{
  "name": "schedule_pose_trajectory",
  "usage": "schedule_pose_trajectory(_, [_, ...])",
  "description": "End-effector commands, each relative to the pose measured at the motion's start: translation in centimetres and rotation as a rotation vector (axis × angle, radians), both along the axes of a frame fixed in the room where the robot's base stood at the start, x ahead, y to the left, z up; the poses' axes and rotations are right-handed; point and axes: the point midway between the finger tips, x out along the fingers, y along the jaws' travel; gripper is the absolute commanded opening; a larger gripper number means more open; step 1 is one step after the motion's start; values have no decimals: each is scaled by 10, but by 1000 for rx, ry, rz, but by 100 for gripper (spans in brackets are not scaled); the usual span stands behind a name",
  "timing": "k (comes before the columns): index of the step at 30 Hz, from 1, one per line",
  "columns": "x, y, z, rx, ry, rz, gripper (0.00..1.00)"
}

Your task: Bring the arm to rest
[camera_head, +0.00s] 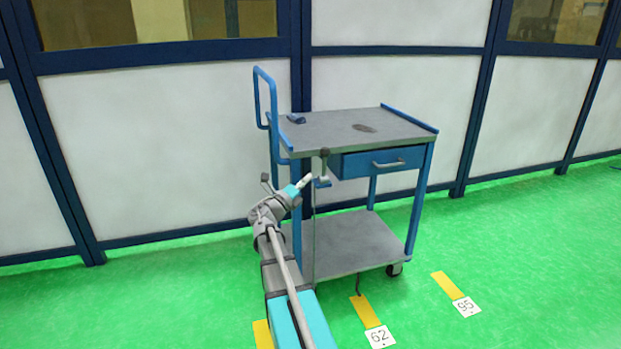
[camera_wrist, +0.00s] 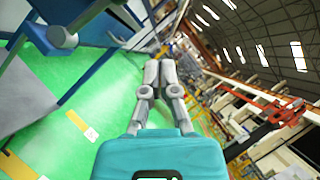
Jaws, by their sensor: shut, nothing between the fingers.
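My arm reaches up from the bottom of the head view to the left front of a blue and grey trolley. My gripper (camera_head: 305,182) is at its end, close to the trolley's left side and below its top level. In the wrist view my gripper (camera_wrist: 159,64) shows two grey fingers side by side, shut, with nothing held. Whether the fingertips touch the trolley cannot be told.
The trolley (camera_head: 333,140) has a drawer (camera_head: 383,161), a lower shelf (camera_head: 365,245) and a handle (camera_head: 268,100). A small blue item (camera_head: 297,118) lies on top. Wall panels (camera_head: 170,140) stand behind. Green floor (camera_head: 540,240) is open at right.

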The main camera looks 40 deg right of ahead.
Motion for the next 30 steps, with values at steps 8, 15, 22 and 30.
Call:
schedule_pose_trajectory(8, [0,2,0,0,0,0,0])
schedule_pose_trajectory(15, [0,2,0,0,0,2,0])
schedule_pose_trajectory(22, [0,4,-2,11,-21,7,0])
schedule_pose_trajectory(30, [-7,24,-26,153,-271,59,0])
